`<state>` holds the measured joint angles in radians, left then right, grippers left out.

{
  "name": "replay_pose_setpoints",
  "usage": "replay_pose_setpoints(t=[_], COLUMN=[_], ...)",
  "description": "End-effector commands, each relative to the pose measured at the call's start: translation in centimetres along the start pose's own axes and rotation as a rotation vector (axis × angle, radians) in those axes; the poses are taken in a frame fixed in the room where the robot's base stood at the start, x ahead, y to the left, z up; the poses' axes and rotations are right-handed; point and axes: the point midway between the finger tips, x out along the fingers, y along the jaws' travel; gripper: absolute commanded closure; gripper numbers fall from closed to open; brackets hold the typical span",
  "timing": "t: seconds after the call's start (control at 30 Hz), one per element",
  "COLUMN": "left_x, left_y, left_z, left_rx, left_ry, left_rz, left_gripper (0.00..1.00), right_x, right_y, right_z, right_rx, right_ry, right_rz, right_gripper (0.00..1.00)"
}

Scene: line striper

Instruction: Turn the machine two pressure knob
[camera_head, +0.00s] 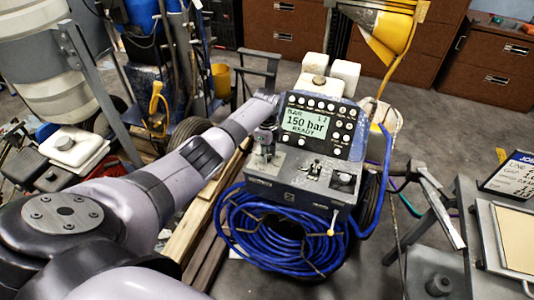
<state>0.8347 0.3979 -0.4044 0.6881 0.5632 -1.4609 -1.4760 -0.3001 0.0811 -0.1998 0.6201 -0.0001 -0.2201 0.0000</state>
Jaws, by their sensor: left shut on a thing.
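The line striper machine (300,190) stands in the middle, with a dark sloped front panel. Its screen (304,122) reads "150 bar" and "READY". My left arm reaches in from the left, and my left gripper (263,152) points down at the left end of the panel. It is shut on a knob there, which the fingers mostly hide. A black knob (343,180) at the panel's right end is in plain view and untouched. Small switches (314,170) sit between them. My right gripper is not in view.
A coiled blue hose (280,245) hangs below the panel. Wooden planks (200,225) lie to its left. A metal stand with a sign (513,174) is at the right. Brown drawer cabinets (285,35) line the back. Grey floor (440,130) is open at the right.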

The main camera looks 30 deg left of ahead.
Motion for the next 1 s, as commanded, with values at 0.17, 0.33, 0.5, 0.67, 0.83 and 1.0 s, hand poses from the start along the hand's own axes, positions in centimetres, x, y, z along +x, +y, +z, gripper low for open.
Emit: replay_pose_setpoints(t=[0.17, 0.33, 0.5, 0.67, 0.83, 1.0], left_x=[-0.2, -0.1, -0.1, -0.1, -0.4, -2.4], left_y=[-0.2, -0.1, -0.1, -0.1, -0.1, -0.1], left_z=[0.0, 0.0, 0.0, 0.0, 0.0, 0.1], left_rx=[-0.001, -0.002, -0.002, -0.002, -0.002, 0.000], left_ry=[0.001, 0.001, 0.001, 0.000, 0.000, -0.001], left_rz=[-0.005, -0.004, -0.002, -0.001, -0.002, -0.005], left_gripper=[1.00, 0.62, 0.52, 0.52, 0.52, 0.52], right_x=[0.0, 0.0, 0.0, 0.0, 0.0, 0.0], right_y=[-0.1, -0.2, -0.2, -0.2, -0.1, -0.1], right_z=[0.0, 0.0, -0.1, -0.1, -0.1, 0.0], right_rx=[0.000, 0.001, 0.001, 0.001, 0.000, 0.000], right_ry=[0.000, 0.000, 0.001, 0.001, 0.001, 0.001], right_rz=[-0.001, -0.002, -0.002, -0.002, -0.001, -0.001], right_gripper=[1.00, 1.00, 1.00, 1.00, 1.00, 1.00])
